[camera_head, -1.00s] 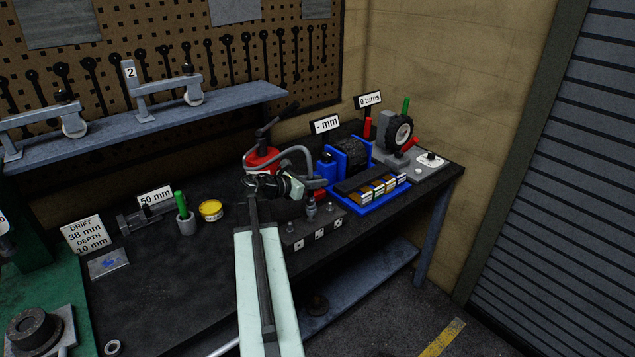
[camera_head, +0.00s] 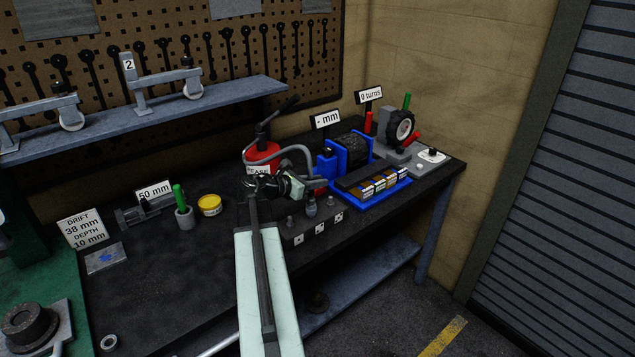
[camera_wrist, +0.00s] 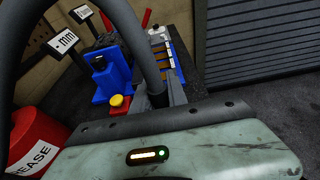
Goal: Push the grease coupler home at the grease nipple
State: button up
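My gripper (camera_head: 297,188) is at the end of my pale green arm, over the back of the dark nipple block (camera_head: 310,233). A grey hose (camera_head: 292,149) arches from the red grease can (camera_head: 262,157) and comes down by my gripper. Short grey nipples (camera_head: 311,207) stand on the block just below and in front of my gripper.
Right of my gripper are a blue stand (camera_head: 349,149) and a blue tray (camera_head: 377,188) of small packs. A wheel fixture (camera_head: 402,128) stands behind. A yellow tin (camera_head: 209,205) and a green-handled tool (camera_head: 180,198) are left.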

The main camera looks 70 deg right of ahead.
jog(key=o, duration=0.4)
jog(key=shift+o, duration=0.2)
jog(key=shift+a+r, duration=0.1)
jog(key=p+v, duration=0.2)
jog(key=v, duration=0.5)
jog(key=shift+w+a, duration=0.2)
jog(key=shift+a, duration=0.05)
